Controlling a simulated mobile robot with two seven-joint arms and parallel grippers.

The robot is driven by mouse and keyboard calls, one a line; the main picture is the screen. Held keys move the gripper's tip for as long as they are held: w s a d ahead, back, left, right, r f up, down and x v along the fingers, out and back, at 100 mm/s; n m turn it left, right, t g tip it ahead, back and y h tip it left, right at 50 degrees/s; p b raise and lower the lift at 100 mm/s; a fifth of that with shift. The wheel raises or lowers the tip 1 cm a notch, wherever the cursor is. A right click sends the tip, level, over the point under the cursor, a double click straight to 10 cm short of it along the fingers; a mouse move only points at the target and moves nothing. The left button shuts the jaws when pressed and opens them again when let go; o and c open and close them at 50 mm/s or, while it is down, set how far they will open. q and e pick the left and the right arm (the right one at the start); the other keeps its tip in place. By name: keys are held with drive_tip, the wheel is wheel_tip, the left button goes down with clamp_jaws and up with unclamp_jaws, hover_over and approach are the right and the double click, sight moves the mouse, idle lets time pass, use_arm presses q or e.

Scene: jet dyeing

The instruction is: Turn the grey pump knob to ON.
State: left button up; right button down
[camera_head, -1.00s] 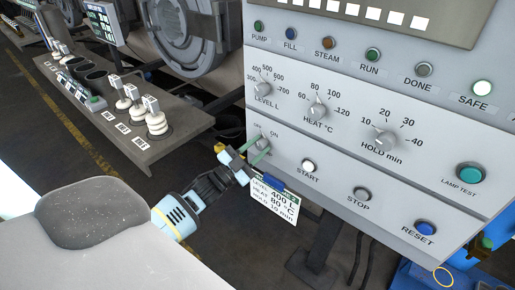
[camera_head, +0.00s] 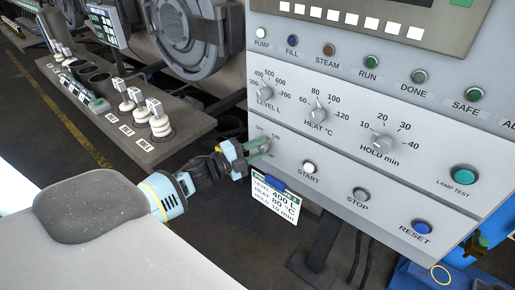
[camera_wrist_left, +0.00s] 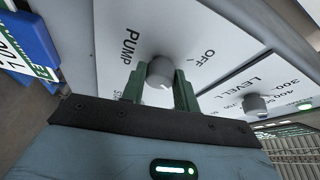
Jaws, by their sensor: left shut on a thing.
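The grey pump knob (camera_head: 265,146) is at the left of the lower strip of the control panel, under the OFF and ON labels. My left gripper (camera_head: 258,151) reaches it from the left, its green fingers shut on it. In the left wrist view the round knob (camera_wrist_left: 160,71) sits between the two fingers of the left gripper (camera_wrist_left: 158,90). OFF and PUMP are readable there; ON is hidden behind the gripper. A pale mark shows on the knob's lower side. The pump lamp (camera_head: 261,33) is lit bright. My right gripper is not in view.
The level knob (camera_head: 265,92) is just above, and the start button (camera_head: 310,167) is to the right. A card (camera_head: 275,201) with a blue clip hangs below the panel edge, close under the gripper. A bench (camera_head: 160,144) with several white-knobbed valves stands at left.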

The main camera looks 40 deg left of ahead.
use_arm(q)
drive_tip(key=shift+m, duration=0.6)
drive_tip(key=o, duration=1)
drive_tip(key=shift+v, duration=3.9)
drive_tip(key=shift+r, duration=0.15)
